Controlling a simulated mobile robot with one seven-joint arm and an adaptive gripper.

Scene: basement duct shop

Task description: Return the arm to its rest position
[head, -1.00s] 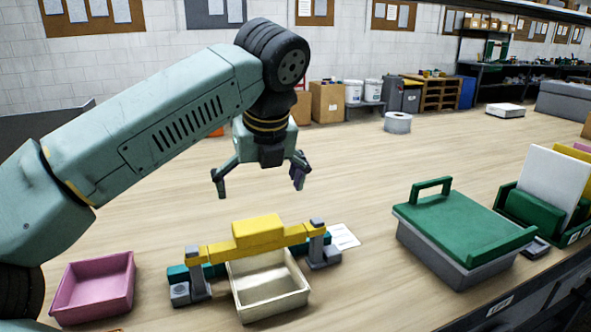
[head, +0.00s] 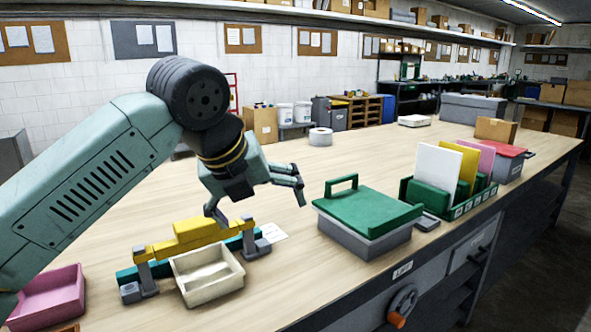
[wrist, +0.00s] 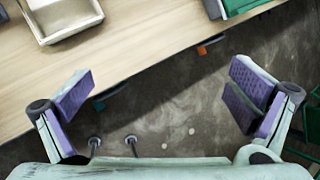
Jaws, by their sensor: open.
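My gripper (head: 262,212) hangs from my arm above the bench, near the yellow bridge-like fixture and the cream tray. Its fingers are spread wide with nothing between them. In the wrist view my gripper (wrist: 158,105) also shows open, its purple pads apart, with the floor beyond the bench's front edge below them.
On the bench (head: 290,285) stand the cream tray (head: 212,292), yellow-topped fixture (head: 200,230), pink bin (head: 48,300), grey box with green lid (head: 368,215) and green rack of panels (head: 445,200). A white roll (head: 320,137) stands farther back. The bench middle is mostly clear.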

